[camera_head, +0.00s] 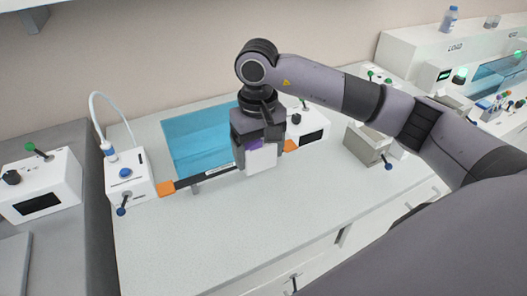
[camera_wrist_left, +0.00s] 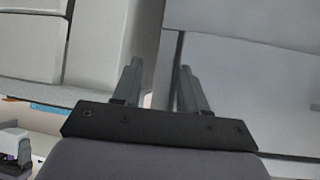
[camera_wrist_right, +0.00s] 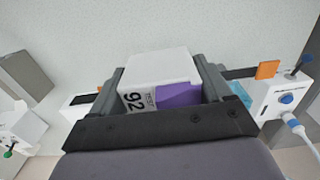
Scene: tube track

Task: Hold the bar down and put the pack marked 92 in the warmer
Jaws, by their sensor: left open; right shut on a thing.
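The pack marked 92 (camera_wrist_right: 158,92) is white with a purple patch, and its label reads in the right wrist view. My right gripper (camera_wrist_right: 161,78) is shut on it. In the head view the pack (camera_head: 262,157) hangs below my right gripper (camera_head: 258,143), at the front edge of the blue-walled basin (camera_head: 173,146), likely the warmer. The dark bar (camera_head: 205,180) with orange ends runs along that front edge, partly hidden behind the pack. I cannot tell whether they touch. My left gripper (camera_wrist_left: 157,88) is open and empty before pale cabinet fronts, outside the head view.
A white control box (camera_head: 127,178) with a blue knob and a hose stands left of the basin. Another white box (camera_head: 312,130) stands right of it, then a grey open bin (camera_head: 366,148). The front counter (camera_head: 220,230) is clear.

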